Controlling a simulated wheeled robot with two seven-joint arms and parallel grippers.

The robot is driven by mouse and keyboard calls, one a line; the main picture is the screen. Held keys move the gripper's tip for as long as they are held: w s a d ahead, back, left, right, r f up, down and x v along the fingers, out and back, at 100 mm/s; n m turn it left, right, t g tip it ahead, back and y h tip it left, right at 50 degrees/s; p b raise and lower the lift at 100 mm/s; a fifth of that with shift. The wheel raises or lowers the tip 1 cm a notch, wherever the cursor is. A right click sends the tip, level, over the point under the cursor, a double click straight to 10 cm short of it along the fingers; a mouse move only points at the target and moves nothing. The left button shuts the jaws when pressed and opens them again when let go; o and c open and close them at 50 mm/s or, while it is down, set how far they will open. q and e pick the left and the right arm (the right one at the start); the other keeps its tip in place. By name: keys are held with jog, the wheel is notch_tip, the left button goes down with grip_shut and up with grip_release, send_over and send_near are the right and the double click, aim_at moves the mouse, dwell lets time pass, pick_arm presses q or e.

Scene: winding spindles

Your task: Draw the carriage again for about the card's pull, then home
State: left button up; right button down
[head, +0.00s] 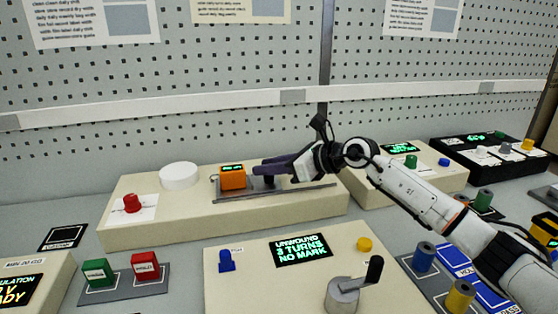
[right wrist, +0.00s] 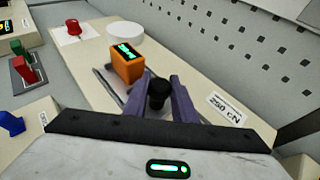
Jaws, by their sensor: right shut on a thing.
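An orange block (head: 232,179) with a small green display sits on a metal rail (head: 300,192) on the long cream bench; the block also shows in the right wrist view (right wrist: 127,66). Right of it on the same rail stands a dark upright knob (right wrist: 158,92), apparently the carriage's handle. My right gripper (head: 266,171) is shut on this knob, one purple finger on each side. The digits on the block's display are too small to read. A card (right wrist: 226,108) reading 250 cN lies on the bench. My left gripper is out of view.
A black display (head: 302,250) reads "UNWOUND 3 TURNS NO MARK". A crank (head: 345,292) stands in front of it. A white disc (head: 179,176) and a red knob (head: 132,203) are left of the rail. The rail's right part is clear.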

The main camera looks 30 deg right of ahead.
jog(key=c, duration=1.5)
grip_release()
jog(key=shift+a, duration=0.35)
jog(key=shift+d, duration=0.1)
jog(key=shift+s+d+r, duration=0.1)
jog(key=shift+s+d, duration=0.1)
jog(key=b+v, duration=0.1)
jog(key=v, duration=0.7)
jog(key=shift+s+d+b, duration=0.15)
jog(key=shift+s+b, duration=0.1)
jog(key=shift+b, duration=0.15)
jog(key=shift+s+d+r, duration=0.2)
jog(key=shift+s+r, duration=0.15)
jog(key=shift+s, duration=0.1)
